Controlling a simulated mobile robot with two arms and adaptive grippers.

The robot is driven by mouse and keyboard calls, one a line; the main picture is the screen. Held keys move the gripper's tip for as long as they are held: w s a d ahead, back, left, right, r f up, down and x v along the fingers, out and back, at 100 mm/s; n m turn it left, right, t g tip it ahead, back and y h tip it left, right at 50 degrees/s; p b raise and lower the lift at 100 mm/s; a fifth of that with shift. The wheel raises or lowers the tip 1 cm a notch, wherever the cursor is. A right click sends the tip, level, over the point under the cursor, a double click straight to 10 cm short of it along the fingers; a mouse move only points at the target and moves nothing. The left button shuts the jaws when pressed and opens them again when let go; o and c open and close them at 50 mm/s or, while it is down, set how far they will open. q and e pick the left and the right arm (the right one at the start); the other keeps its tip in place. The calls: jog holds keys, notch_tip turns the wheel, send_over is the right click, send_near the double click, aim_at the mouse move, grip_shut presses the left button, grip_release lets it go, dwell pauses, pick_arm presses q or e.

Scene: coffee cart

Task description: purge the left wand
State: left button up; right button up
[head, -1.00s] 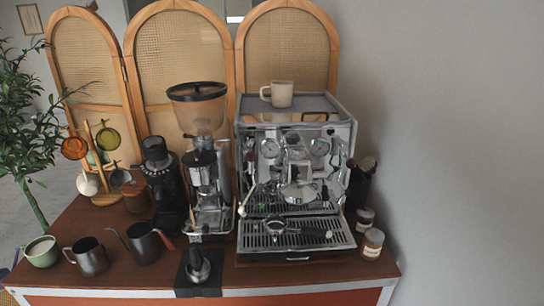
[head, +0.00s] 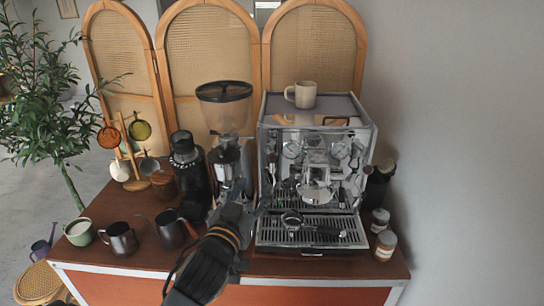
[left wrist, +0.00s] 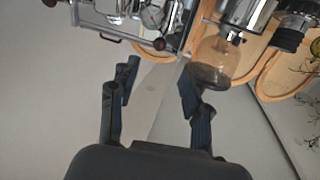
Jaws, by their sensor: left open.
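The silver espresso machine (head: 315,180) stands on the right of the cart. Its left wand is a thin metal tube at the left side of the front; my left gripper partly hides that area in the head view, and the wand's tip is hard to make out. My left gripper (head: 248,203) is in front of the grinder, close to the machine's left front edge. In the left wrist view the left gripper (left wrist: 158,85) has its fingers spread with nothing between them. The machine (left wrist: 135,18) shows upside down at the top there. My right gripper is not in view.
The grinder (head: 225,115) stands left of the machine. A portafilter (head: 293,220) lies on the drip tray (head: 335,232). A kettle (head: 170,230), a steel pitcher (head: 120,239) and a green cup (head: 79,232) stand at the left. Jars (head: 385,245) stand at the right.

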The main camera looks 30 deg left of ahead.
aim_at(271, 160)
pick_arm(q)
jog(key=p+x, duration=0.5)
jog(key=x, duration=0.7)
jog(key=shift+w+a+r, duration=0.1)
jog(key=shift+w+r, duration=0.1)
jog(key=shift+w, duration=0.05)
jog(key=shift+w+a+f, duration=0.15)
jog(key=shift+w, duration=0.45)
jog(key=shift+c, duration=0.4)
grip_shut()
jog(key=shift+f, duration=0.1)
